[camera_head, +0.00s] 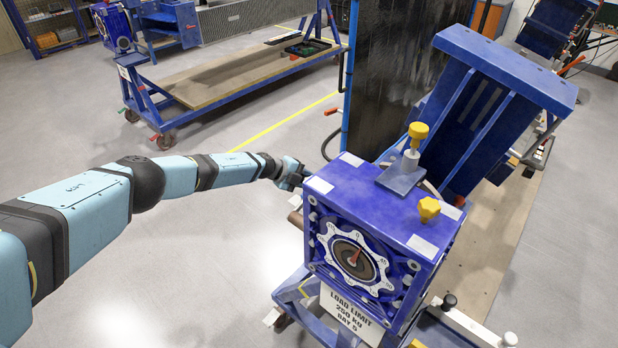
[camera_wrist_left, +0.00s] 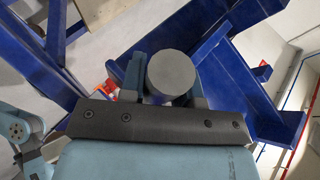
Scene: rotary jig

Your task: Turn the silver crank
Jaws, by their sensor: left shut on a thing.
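The blue jig box (camera_head: 370,215) stands at the middle right of the head view, with a round numbered dial (camera_head: 352,258) on its front. My left gripper (camera_head: 297,179) is at the box's left side, where its fingertips are mostly hidden. In the left wrist view a grey round-ended cylinder (camera_wrist_left: 171,73), seemingly the grip of the silver crank, sits between the fingers of my left gripper, which is shut on it. The rest of the crank is hidden in both views. My right gripper is not in view.
Yellow knobs (camera_head: 418,130) stand on top of the box. A large tilted blue frame (camera_head: 500,75) rises behind it, beside a dark panel (camera_head: 390,80). A blue cart with a wooden deck (camera_head: 225,80) is at the back left. The floor at left is clear.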

